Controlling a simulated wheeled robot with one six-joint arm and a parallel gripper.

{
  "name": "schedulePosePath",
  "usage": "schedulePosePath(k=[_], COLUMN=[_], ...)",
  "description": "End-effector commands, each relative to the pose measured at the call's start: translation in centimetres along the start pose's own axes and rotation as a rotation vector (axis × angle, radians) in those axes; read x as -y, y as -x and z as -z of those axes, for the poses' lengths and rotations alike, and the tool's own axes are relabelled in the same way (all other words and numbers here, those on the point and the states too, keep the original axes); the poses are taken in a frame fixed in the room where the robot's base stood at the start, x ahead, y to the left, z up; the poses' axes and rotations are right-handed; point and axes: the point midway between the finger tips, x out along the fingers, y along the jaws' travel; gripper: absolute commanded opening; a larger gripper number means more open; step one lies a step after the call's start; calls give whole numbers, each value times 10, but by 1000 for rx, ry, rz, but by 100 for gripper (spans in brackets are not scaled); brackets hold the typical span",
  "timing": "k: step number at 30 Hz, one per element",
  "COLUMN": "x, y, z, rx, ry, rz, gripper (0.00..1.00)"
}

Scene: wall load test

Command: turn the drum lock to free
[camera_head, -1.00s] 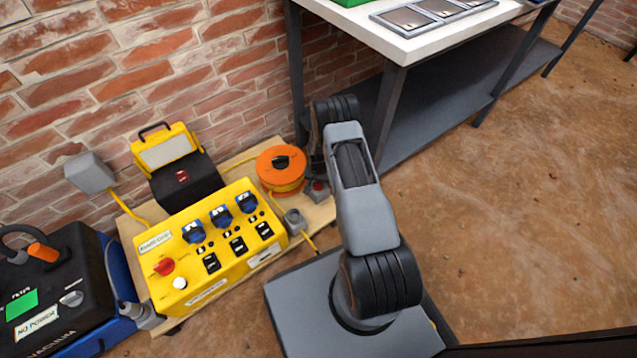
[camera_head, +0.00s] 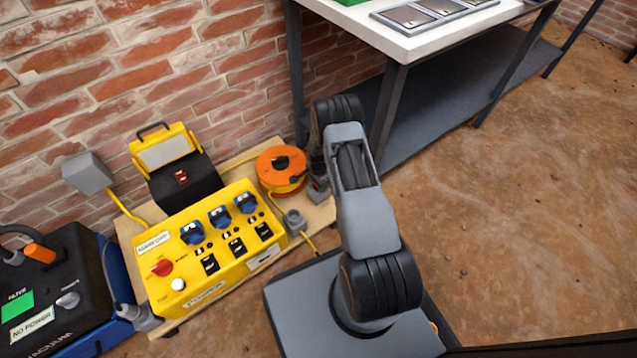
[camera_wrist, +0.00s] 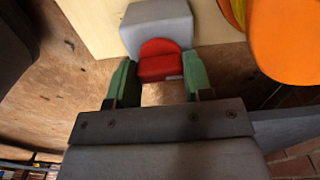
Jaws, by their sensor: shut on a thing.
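The drum lock shows in the wrist view as a red knob (camera_wrist: 160,62) on a grey block (camera_wrist: 157,20). My gripper (camera_wrist: 160,82) is shut on the red knob, with a green-tipped finger on each side of it. The orange cable drum (camera_wrist: 290,40) is to the right in that view. In the head view the orange drum (camera_head: 281,157) lies on the wooden board, left of my arm's end. The grey block (camera_head: 318,192) shows there beside it, while the knob and most of my gripper are hidden. I cannot read the lock's setting.
A yellow power box (camera_head: 215,245) with blue sockets and a red switch stands on the board. A yellow work lamp (camera_head: 163,150) is behind it. A vacuum (camera_head: 50,290) is at left. The white-topped bench (camera_head: 420,40) and its leg stand close behind my arm.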

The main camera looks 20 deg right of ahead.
Motion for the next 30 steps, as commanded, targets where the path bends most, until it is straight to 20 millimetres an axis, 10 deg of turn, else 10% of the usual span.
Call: schedulePosePath(k=[19,20,30], x=[1,1,0], y=[1,1,0], z=[1,1,0], rx=[-1,-1,-1], ry=[-44,-44,-41], rz=[3,3,1], gripper=[23,49,72])
